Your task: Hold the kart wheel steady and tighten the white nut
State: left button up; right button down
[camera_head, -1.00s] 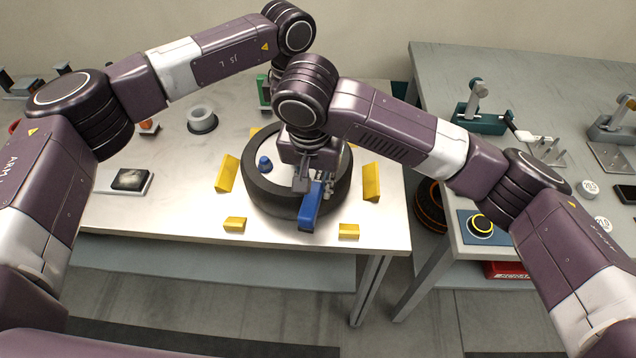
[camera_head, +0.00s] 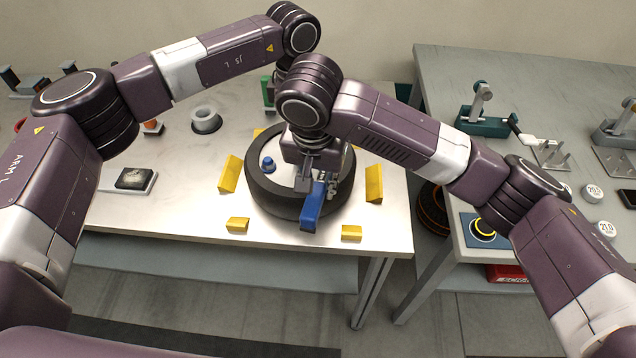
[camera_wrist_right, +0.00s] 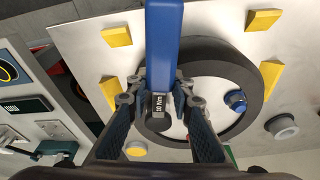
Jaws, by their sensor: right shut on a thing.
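The kart wheel (camera_head: 262,195), a black tyre with a pale hub, lies flat on the metal table; the right wrist view shows its tyre (camera_wrist_right: 255,75) too. My right gripper (camera_head: 318,185) is above the wheel's front part, shut on a blue tool (camera_head: 312,208) marked "10 Nm", which sticks out over the near side of the tyre. The tool (camera_wrist_right: 163,50) runs between both fingers in the right wrist view. A blue cap (camera_head: 268,165) sits on the hub's left part. I cannot make out the white nut. My left arm reaches behind my right wrist, and its gripper is hidden.
Yellow blocks (camera_head: 229,174) (camera_head: 374,183) surround the wheel. A grey ring (camera_head: 205,120) and a small device (camera_head: 133,179) lie to the left. A second bench (camera_head: 500,60) with green fixtures (camera_head: 483,122) stands at right, with a gap between the tables.

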jog(key=shift+r, duration=0.1)
dwell(0.3)
jog(key=shift+r, duration=2.9)
pick_arm(q)
jog(key=o, duration=1.2)
jog(key=shift+s, duration=0.1)
jog(key=shift+c, duration=0.2)
notch_tip(320, 180, up, 12)
